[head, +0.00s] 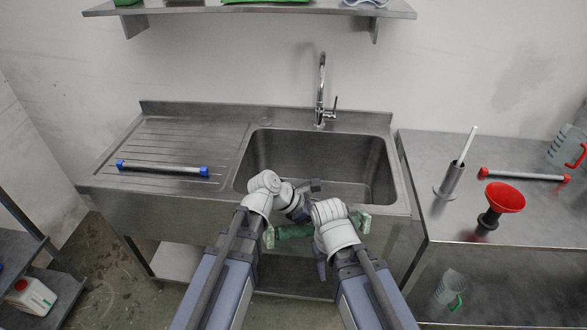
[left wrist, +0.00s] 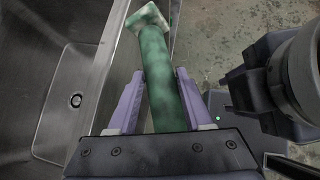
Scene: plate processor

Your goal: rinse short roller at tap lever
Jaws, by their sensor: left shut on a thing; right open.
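A green, stained roller (head: 292,232) with pale squarish ends lies along the front edge of the sink, its middle hidden by my right arm. In the left wrist view my left gripper (left wrist: 160,90) is shut around the green roller (left wrist: 163,75); one end sticks out beyond the fingers. In the head view my left gripper (head: 302,208) is partly hidden. My right gripper (head: 321,264) is open and empty, low beside the roller on my side, largely hidden by its wrist. The tap (head: 321,90) stands behind the sink basin, its tap lever (head: 334,103) on the right.
The sink basin (head: 365,160) is empty. A blue-capped roller (head: 162,168) lies on the drainboard (head: 190,138). The right-hand table (head: 450,225) holds a metal holder (head: 452,179), a red funnel (head: 505,197), a red-capped roller (head: 525,175) and a jug (head: 565,148). A shelf (head: 190,8) hangs above.

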